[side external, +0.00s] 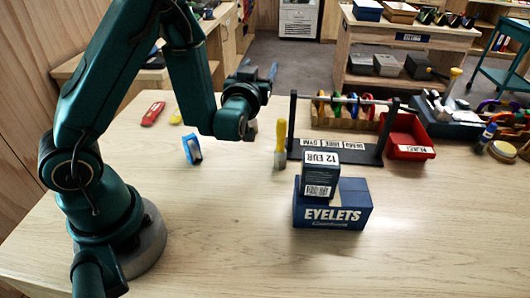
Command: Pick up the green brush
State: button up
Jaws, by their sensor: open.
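My gripper (258,71) is open, its fingers pointing up and away above the table, with nothing seen between them. I cannot make out a clearly green brush. A brush-like tool with a yellow handle (281,136) and a greyish lower end stands about upright on the table, below and a little right of my gripper and apart from it. At the far right, a slim tool with a blue handle and some green (487,136) stands among other gear; it is too small to identify.
A blue EYELETS box (333,216) with a smaller dark box (320,168) on top stands mid-table. Behind it are a black rack (378,151) with coloured rings and a red bin (408,136). A blue item (192,149) stands left. The front table is clear.

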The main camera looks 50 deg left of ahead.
notch_tip(320, 180, down, 8)
jog(key=s+a+g+y, duration=0.1)
jog(key=s+a, duration=0.1)
jog(key=x, duration=0.5)
jog(key=shift+w+d+f, duration=0.1)
jog(key=shift+w+d, duration=0.05)
jog(key=shift+d, duration=0.05)
grip_shut()
dwell(1.4)
